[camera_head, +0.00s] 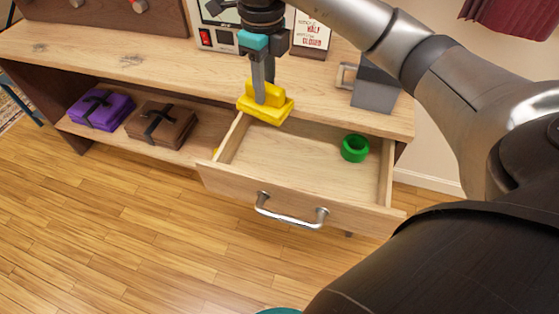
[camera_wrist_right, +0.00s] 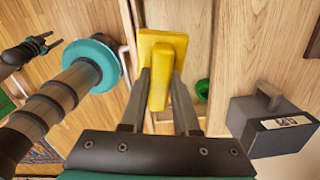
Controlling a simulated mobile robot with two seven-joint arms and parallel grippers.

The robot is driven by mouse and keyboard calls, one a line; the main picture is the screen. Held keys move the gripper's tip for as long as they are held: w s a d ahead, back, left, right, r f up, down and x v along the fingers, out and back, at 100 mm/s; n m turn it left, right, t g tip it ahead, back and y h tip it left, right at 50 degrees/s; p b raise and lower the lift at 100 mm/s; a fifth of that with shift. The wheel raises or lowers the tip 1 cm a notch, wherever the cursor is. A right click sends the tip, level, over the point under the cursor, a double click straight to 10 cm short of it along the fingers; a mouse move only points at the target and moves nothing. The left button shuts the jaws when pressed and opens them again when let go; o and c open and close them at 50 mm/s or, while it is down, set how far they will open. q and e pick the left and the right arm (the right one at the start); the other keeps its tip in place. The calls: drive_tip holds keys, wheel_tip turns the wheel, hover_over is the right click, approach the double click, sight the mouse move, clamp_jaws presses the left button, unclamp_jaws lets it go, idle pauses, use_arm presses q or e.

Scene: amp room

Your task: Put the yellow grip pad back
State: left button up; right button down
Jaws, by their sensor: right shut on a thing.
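The yellow grip pad (camera_head: 270,110) is a blocky piece with a raised middle part. My right gripper (camera_head: 264,92) is shut on that raised part and holds the pad over the back left corner of the open drawer (camera_head: 290,165). In the right wrist view the pad (camera_wrist_right: 172,45) sits between the two fingers of the right gripper (camera_wrist_right: 159,88). A small yellow patch (camera_head: 215,152) shows on the lower shelf beside the drawer, mostly hidden. A dark pronged end (camera_wrist_right: 45,43) at the wrist view's left seems to be my left gripper; its opening is unclear.
A green ring (camera_head: 355,148) lies in the drawer's right part; the rest of its floor looks bare. A grey block with a handle (camera_head: 375,90) stands on the bench top (camera_head: 130,60). Purple (camera_head: 101,110) and brown (camera_head: 160,124) strapped bundles lie on the lower shelf.

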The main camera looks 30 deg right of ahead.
use_arm(q)
drive_tip(key=w+f+b, duration=0.2)
drive_tip(key=w+b, duration=0.2)
drive_tip(key=b, duration=0.1)
drive_tip(key=w+d+r+t+b, duration=0.2)
drive_tip(key=w+r+b, duration=0.5)
drive_tip(key=r, duration=0.6)
drive_tip(key=shift+d, duration=0.7)
use_arm(e)
drive_tip(key=shift+w+d+f+m, duration=0.4)
drive_tip(key=shift+d+f+m, duration=0.4)
drive_tip(key=shift+f+m, duration=2.7)
drive_tip(key=shift+w+d+f+m, duration=0.65)
drive_tip(key=shift+f+m, duration=1.05)
drive_tip(key=shift+f, duration=3.5)
drive_tip(key=shift+w+d+f+m, duration=0.2)
drive_tip(key=shift+d+f+m, duration=0.75)
drive_tip(key=shift+f+m, duration=2.55)
use_arm(q)
drive_tip(key=shift+r, duration=0.1)
use_arm(e)
drive_tip(key=shift+f+n, duration=0.9)
drive_tip(key=shift+f, duration=0.05)
drive_tip(key=c, duration=1.1)
unclamp_jaws()
drive_tip(key=o, duration=0.4)
use_arm(q)
drive_tip(key=shift+r, duration=0.1)
use_arm(e)
drive_tip(key=shift+o, duration=0.2)
